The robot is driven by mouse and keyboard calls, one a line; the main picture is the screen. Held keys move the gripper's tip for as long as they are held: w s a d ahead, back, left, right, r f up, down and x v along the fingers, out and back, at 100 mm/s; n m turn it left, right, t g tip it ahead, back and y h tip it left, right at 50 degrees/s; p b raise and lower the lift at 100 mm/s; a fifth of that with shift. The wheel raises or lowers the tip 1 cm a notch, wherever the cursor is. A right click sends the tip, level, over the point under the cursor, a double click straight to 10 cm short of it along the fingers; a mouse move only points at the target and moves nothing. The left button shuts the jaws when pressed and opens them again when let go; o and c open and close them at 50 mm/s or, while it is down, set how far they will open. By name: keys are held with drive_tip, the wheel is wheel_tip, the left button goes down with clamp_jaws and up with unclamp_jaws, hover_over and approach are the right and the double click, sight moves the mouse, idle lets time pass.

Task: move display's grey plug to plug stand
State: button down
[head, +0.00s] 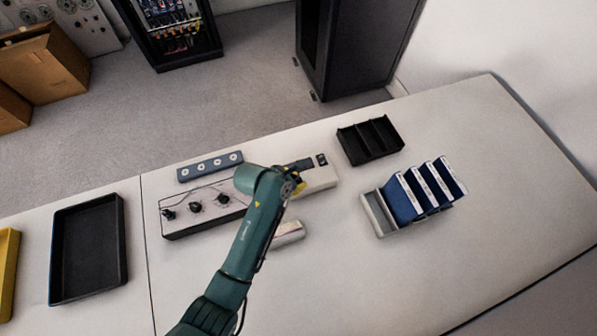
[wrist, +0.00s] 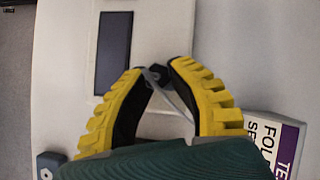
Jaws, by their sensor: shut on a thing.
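The display (head: 322,175) is a pale box with a dark screen, partly behind my arm; its screen (wrist: 113,52) fills the upper left of the wrist view. My gripper (wrist: 155,75), with yellow-ribbed fingers, is shut on a small dark grey plug (wrist: 154,77) at the display's lower right edge. A thin grey cable runs from it between the fingers. I cannot tell whether the plug is seated in the display. In the head view my arm hides the plug. A blue-grey strip with several round pale sockets (head: 209,166), apparently the plug stand, lies behind the knob box; its end shows in the wrist view (wrist: 48,164).
The knob box (head: 182,223) with cables stands left of my gripper. A labelled white box (head: 288,234) lies close in front. A divided black tray (head: 370,140) and a rack of blue binders (head: 377,215) stand right. A black tray (head: 118,240) lies left. The front right table is clear.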

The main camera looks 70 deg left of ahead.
drive_tip(key=p, duration=0.2)
drive_tip(key=shift+d+p, duration=0.1)
drive_tip(key=shift+p, duration=0.3)
idle(0.7)
drive_tip(key=c, duration=1)
unclamp_jaws()
drive_tip(key=shift+o, duration=0.3)
drive_tip(key=shift+a+r+m+h+p, duration=0.15)
drive_tip(key=shift+a+m+h+p, duration=0.2)
drive_tip(key=shift+m, duration=0.45)
drive_tip(key=shift+m+h, duration=0.55)
drive_tip(key=shift+m, duration=0.35)
drive_tip(key=shift+d, duration=0.2)
